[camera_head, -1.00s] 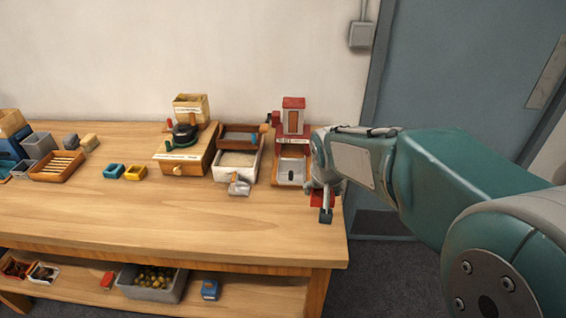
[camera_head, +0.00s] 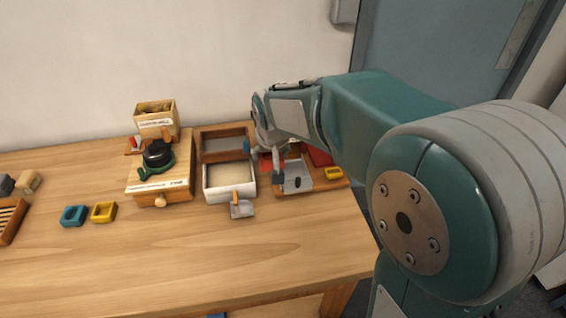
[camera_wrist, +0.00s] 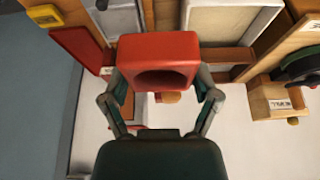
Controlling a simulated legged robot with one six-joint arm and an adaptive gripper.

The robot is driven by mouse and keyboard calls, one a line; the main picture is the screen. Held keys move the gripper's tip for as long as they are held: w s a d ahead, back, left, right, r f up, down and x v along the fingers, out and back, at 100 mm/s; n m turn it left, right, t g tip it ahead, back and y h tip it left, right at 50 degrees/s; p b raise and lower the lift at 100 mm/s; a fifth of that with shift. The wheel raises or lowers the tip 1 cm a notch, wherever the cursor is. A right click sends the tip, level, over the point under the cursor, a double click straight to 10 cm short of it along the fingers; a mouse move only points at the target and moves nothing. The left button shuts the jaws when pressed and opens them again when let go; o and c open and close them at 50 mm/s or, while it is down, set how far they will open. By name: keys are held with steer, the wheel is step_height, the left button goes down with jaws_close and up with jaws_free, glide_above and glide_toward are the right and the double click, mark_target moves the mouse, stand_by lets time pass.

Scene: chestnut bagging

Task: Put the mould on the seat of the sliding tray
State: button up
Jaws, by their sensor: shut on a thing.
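My gripper (camera_wrist: 158,88) is shut on a red mould (camera_wrist: 150,48), a squarish block with a rounded hollow, in the wrist view. The sliding tray (camera_head: 298,178) has a grey plate with a dark slot. Part of it shows at the top left of the wrist view (camera_wrist: 122,22), beside the held mould. I cannot tell the exact height of the mould over the tray.
A yellow mould (camera_head: 333,173) lies right of the tray, near a red panel (camera_head: 319,156). A white bin (camera_head: 230,195) with a scoop (camera_head: 241,208) stands to the left. Further left are a wooden box with a green-black device (camera_head: 158,160) and blue (camera_head: 74,215) and yellow (camera_head: 104,212) moulds. The front tabletop is clear.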

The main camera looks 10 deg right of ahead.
mark_target(293, 166)
steer(key=w+d+f, duration=0.1)
steer(key=w+f, duration=0.1)
steer(key=w+d+f, duration=0.3)
steer(key=w+f, duration=0.1)
steer(key=w, duration=0.1)
steer(key=shift+d+f, duration=0.15)
steer(key=shift+f, duration=0.15)
steer(key=d+f, duration=0.1)
steer(key=w+d, duration=0.1)
steer(key=d+f, duration=0.1)
steer(key=d, duration=0.1)
steer(key=shift+w+f, duration=0.3)
steer(key=f, duration=0.3)
steer(key=shift+w+a+f, duration=0.1)
steer(key=shift+a+f, duration=0.05)
steer(key=shift+a, duration=0.6)
steer(key=o, duration=1)
steer(key=shift+d, duration=0.55)
